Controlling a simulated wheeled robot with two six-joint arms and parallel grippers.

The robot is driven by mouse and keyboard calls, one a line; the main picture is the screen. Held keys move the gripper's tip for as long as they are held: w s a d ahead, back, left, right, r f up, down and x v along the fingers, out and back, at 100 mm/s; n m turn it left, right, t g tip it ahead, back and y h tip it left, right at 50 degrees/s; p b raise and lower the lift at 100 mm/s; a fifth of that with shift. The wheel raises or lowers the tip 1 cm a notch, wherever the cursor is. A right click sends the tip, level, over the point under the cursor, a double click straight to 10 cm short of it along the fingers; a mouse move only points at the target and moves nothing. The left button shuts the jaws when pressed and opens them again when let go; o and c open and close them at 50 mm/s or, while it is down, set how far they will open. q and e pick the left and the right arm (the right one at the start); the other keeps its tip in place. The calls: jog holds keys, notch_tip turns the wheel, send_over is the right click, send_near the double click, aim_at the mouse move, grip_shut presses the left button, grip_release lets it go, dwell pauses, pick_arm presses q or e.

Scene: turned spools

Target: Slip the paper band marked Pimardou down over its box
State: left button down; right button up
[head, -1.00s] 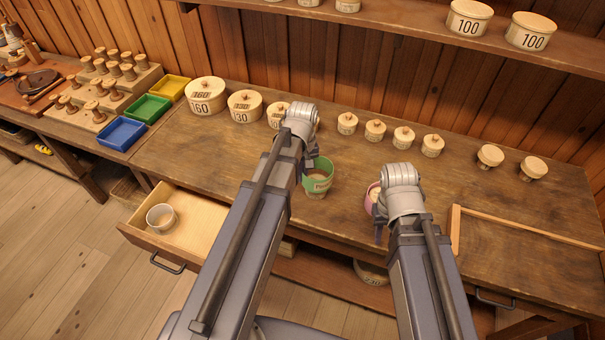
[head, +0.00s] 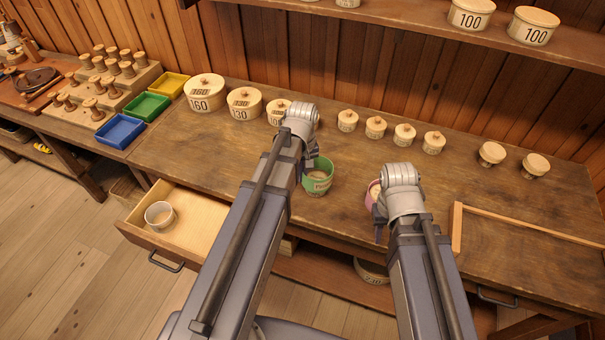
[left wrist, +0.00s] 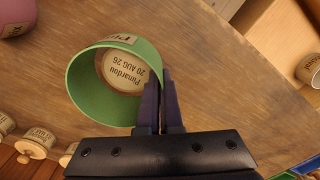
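The green paper band (head: 319,187) is an open ring on the bench, its label facing the front. In the left wrist view the band (left wrist: 90,100) surrounds a round pale box (left wrist: 122,72), whose top reads "Pimardou 20 AUG 26" and lies below the band's rim. How far down the band sits is hard to tell. My left gripper (left wrist: 161,100) is closed on the band's wall, one finger inside and one outside; in the head view the arm mostly hides it. My right gripper (head: 379,232) is beside a pink band (head: 373,193); its fingers are mostly hidden.
Several lidded round boxes (head: 205,93) stand along the back of the bench. An open drawer (head: 205,225) with a white cup (head: 160,215) juts out at left. A wooden frame edge (head: 457,230) lies at right. The bench between the bands and the back row is clear.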

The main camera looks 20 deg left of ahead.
pick_arm(q)
jog(key=shift+f+b, duration=0.35)
jog(key=shift+b, duration=0.05)
jog(key=shift+s+d+f, duration=0.1)
jog(key=shift+s, duration=0.15)
dwell(0.3)
jog(key=shift+s+d+f+b, duration=0.15)
jog(key=shift+f+b, duration=0.15)
jog(key=shift+b, duration=0.3)
jog(key=shift+w+f, duration=0.35)
jog(key=shift+w, duration=0.15)
jog(key=shift+s+r, duration=0.15)
jog(key=shift+r, duration=0.1)
jog(key=c, duration=1.2)
grip_release()
jog(key=shift+a, duration=0.2)
jog(key=o, duration=0.6)
jog(key=shift+r+p, duration=0.45)
jog(key=shift+p, duration=0.15)
